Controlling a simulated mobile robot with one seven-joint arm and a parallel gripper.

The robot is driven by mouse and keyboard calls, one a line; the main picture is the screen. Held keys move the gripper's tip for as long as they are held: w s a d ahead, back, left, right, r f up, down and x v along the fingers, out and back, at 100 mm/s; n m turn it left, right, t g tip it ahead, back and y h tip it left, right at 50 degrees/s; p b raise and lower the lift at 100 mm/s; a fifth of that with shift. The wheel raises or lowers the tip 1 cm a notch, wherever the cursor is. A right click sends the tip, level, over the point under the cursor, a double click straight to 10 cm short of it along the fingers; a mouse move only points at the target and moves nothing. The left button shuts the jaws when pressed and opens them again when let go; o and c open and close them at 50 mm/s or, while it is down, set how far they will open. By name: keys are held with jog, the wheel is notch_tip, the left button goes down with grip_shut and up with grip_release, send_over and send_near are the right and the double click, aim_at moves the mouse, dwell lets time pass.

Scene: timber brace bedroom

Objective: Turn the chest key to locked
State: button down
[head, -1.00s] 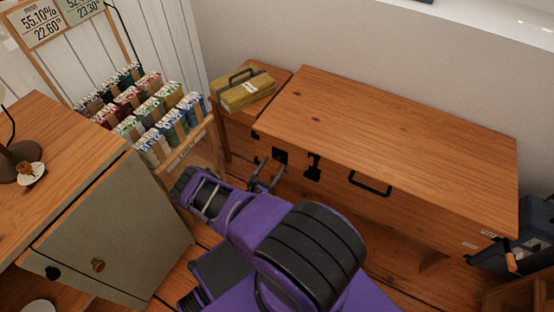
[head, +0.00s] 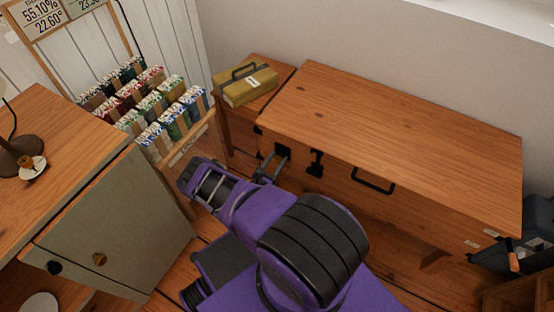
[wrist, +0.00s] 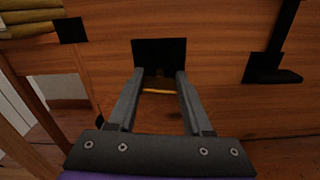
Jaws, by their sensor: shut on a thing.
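The wooden chest (head: 400,125) stands against the wall, its lid shut. A black lock plate (wrist: 160,47) is on its front, at the left end in the head view. My gripper (wrist: 159,76) points straight at the plate, with its fingertips at the plate's lower part. Its fingers are shut on the chest key, a small brass-coloured piece (wrist: 158,91) lying level between them. The key's shaft and how far it is turned are hard to make out. In the head view my gripper (head: 278,162) is at the chest front and hides the key.
A black hasp (head: 316,163) and a black handle (head: 373,181) are on the chest front, right of the lock plate. A yellow case (head: 246,84) sits on a small wooden table to the left. A rack of packets (head: 160,110) and a grey cabinet (head: 110,230) stand close on the left.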

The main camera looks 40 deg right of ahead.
jog(key=shift+n, duration=0.8)
jog(key=shift+c, duration=1.6)
grip_release()
